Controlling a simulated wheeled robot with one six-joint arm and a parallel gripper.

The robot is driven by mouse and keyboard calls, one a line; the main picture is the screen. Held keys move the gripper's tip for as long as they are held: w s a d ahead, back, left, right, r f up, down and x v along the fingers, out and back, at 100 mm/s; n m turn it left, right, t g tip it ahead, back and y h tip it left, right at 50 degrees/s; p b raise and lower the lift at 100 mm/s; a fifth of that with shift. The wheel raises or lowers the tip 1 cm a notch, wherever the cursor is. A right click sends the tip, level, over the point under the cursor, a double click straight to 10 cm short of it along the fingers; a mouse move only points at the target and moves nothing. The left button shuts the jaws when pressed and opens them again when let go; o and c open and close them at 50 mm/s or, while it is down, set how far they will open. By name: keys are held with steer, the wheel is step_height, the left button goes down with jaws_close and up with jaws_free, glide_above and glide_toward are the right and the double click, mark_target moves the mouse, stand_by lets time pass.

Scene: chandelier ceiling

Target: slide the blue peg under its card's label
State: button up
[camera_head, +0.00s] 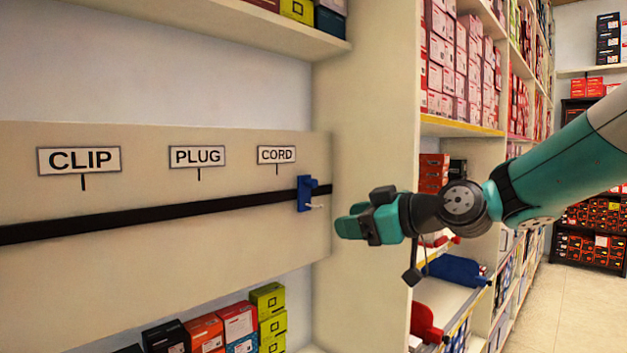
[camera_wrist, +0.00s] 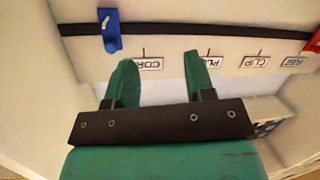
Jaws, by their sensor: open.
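The blue peg (camera_head: 304,194) sits on the black rail (camera_head: 150,216) near its right end, to the right of the tick under the CORD label (camera_head: 277,155). A pale pin sticks out of it. The PLUG label (camera_head: 197,157) and CLIP label (camera_head: 80,160) are further left. My gripper (camera_head: 347,224) is open and empty, right of the peg and apart from it. In the wrist view, which is upside down, the blue peg (camera_wrist: 110,31) is beyond my open fingers (camera_wrist: 160,62), up and left of them. No card's wording is readable.
A FUSE label (camera_wrist: 294,63) and a red piece (camera_wrist: 314,42) show at the wrist view's right edge. A shelf upright (camera_head: 370,130) stands just right of the rail.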

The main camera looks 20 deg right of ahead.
mark_target(315, 184)
steer(key=w+d+r+t, duration=0.4)
steer(key=d, duration=0.2)
steer(key=shift+h, duration=0.3)
steer(key=p+x, duration=0.8)
steer(key=x, duration=0.7)
steer(key=shift+w+a+f+p, duration=0.1)
steer(key=shift+w+a+p, duration=0.05)
steer(key=shift+w+p, duration=0.2)
steer(key=shift+w+a+f, duration=0.15)
steer(key=shift+w+a, duration=0.2)
steer(key=shift+w, duration=0.15)
jaws_close()
